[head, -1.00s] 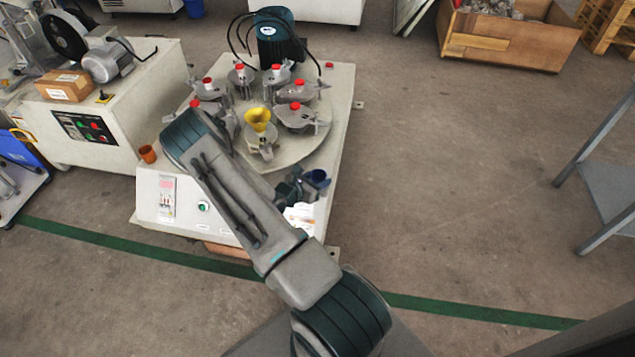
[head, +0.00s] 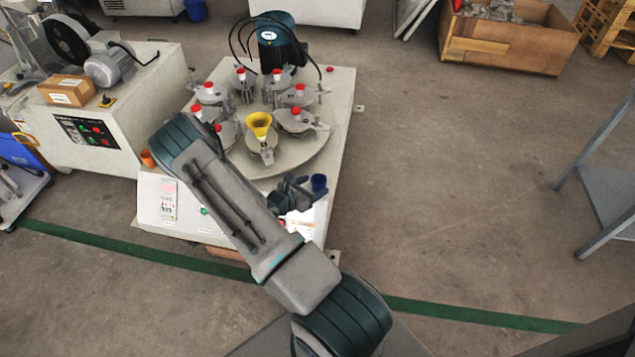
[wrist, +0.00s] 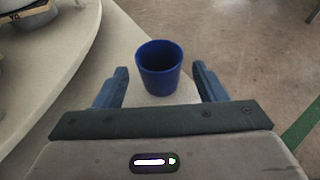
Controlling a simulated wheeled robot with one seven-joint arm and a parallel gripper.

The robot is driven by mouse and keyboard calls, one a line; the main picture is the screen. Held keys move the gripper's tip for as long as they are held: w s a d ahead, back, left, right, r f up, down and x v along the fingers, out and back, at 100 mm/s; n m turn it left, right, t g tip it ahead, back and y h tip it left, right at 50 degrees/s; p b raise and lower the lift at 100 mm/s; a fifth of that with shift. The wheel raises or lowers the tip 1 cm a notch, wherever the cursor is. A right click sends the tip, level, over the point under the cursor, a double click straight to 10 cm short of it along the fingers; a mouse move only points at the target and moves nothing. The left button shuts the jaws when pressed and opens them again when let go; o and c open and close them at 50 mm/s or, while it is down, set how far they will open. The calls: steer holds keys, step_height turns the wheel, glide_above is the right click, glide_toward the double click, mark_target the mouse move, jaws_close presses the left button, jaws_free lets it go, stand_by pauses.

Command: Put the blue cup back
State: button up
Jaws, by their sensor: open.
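The blue cup (wrist: 160,80) stands upright on the machine's pale top, near its right front corner. In the head view the blue cup (head: 319,183) shows just right of my gripper (head: 293,193). In the wrist view my gripper (wrist: 160,88) is open, with one finger on each side of the cup. The cup appears between or just beyond the fingertips, with a gap on both sides. My arm hides part of the machine's front in the head view.
A round turntable (head: 290,160) carries several grey fixtures with red caps and a yellow funnel (head: 259,125). An orange cup (head: 148,159) stands at the machine's left edge. A brown box (head: 68,90) lies on the machine to the left.

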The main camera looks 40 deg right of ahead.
steer(key=p+v, duration=0.2)
steer(key=v, duration=0.7)
steer(key=s+a+r+m+g+y, duration=0.2)
steer(key=s+r+m+g, duration=0.1)
steer(key=r+m, duration=0.4)
steer(key=s+a+r+m+g+y, duration=0.2)
steer(key=s+r+m, duration=0.15)
steer(key=r, duration=0.55)
steer(key=s+a+r+m+t+y, duration=0.2)
steer(key=s+a+r+m+y, duration=0.3)
steer(key=a+r, duration=0.2)
steer(key=s+a+r+m+t+y, duration=0.1)
steer(key=s+a+r+m+y, duration=0.3)
steer(key=a+r, duration=0.4)
steer(key=shift+s+r+m+t+y, duration=0.15)
steer(key=shift+s+m+t+y, duration=0.25)
steer(key=shift+s, duration=0.4)
